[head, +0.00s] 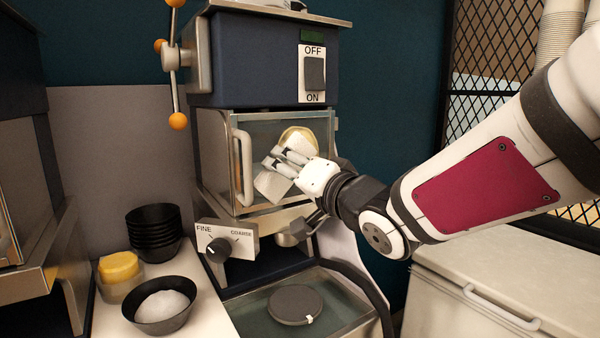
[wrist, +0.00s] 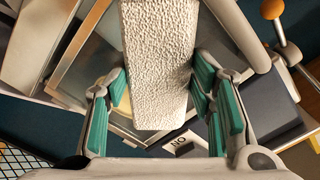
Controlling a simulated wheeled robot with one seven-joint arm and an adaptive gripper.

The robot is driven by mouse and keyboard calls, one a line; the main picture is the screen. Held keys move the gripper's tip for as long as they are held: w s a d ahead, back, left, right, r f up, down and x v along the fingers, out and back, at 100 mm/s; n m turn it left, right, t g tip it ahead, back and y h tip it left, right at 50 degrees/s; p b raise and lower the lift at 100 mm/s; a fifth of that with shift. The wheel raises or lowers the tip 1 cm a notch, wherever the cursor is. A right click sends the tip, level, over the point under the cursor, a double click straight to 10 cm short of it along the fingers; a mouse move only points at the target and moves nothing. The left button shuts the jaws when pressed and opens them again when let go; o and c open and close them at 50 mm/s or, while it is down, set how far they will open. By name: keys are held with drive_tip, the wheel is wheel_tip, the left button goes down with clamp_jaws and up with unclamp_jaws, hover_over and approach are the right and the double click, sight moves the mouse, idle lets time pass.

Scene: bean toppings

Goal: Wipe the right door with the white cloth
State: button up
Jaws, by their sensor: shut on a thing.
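My gripper (head: 284,162) is in front of the glass door (head: 262,128) of the dark blue machine, shut on the white cloth (head: 272,187). The cloth hangs tilted below the fingers, over the door's lower part. I cannot tell whether it touches the glass. In the wrist view the bumpy white cloth (wrist: 155,50) lies between the teal finger pads of my gripper (wrist: 160,85). The door has a pale vertical handle (head: 243,168) on its left side. A round yellowish patch (head: 298,135) shows at the door, partly hidden by my gripper.
A second machine (head: 28,190) stands at the far left. Stacked black bowls (head: 153,228), a yellow-topped jar (head: 120,275) and a bowl of white stuff (head: 163,306) stand on the counter. A FINE/COARSE dial (head: 220,248) sits below the door. A white chest (head: 480,290) is at right.

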sight(304, 147)
drive_tip(key=shift+x, duration=0.85)
idle(0.3)
